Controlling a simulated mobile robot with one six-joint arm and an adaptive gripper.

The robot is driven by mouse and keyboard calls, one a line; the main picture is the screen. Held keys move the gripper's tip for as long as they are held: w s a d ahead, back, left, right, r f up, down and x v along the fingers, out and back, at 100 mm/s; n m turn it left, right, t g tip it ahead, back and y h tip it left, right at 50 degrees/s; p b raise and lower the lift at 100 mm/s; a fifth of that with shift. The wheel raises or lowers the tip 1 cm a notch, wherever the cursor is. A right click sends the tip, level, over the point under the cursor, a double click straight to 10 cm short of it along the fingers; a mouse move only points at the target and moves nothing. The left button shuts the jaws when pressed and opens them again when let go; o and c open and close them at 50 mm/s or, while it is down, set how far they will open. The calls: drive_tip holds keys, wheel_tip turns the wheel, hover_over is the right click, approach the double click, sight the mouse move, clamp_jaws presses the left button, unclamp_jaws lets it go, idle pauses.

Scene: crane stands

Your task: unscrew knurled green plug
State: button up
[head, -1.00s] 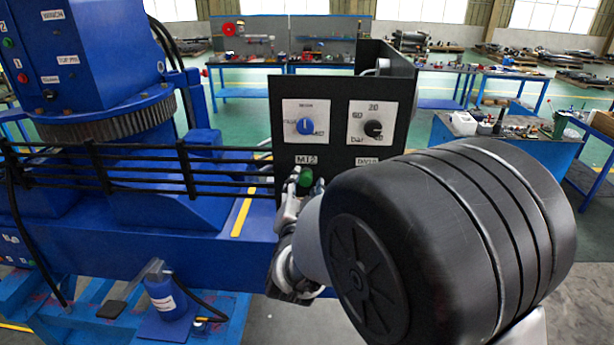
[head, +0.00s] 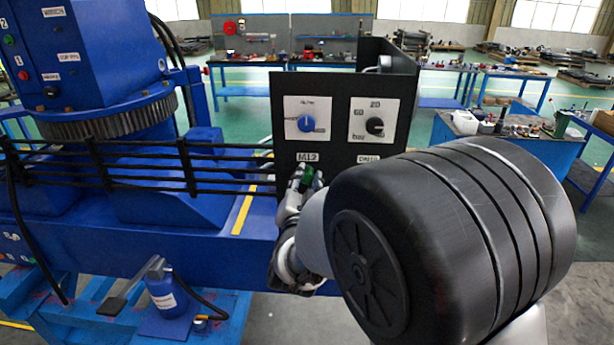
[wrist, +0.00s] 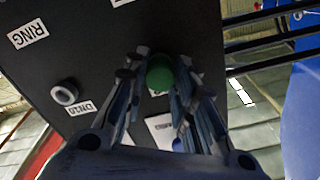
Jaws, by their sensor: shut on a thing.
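The green plug (head: 308,172) sits at the lower front of the black panel (head: 340,85), just under the label M12. In the wrist view the round green plug (wrist: 160,73) lies between my fingertips. My gripper (head: 305,177) has its fingers closed around the plug; it also shows in the wrist view (wrist: 160,80). The fingers hide part of the plug's sides in the head view. The plug's knurling is too small to make out, and I cannot tell whether it still sits in its hole.
The panel carries a blue knob (head: 305,123) and a black knob (head: 374,125). A grey ring-shaped fitting (wrist: 64,93) sits beside the plug in the wrist view. Black rails (head: 100,165) run along the left. A blue bottle jack (head: 168,296) stands on the blue bench below.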

clamp_jaws()
idle(0.3)
drive_tip(key=n+p, duration=0.1)
drive_tip(key=n, duration=0.4)
drive_tip(key=shift+s+f, duration=0.1)
drive_tip(key=n+p, duration=0.1)
drive_tip(key=n, duration=0.1)
drive_tip(key=shift+n, duration=1.7)
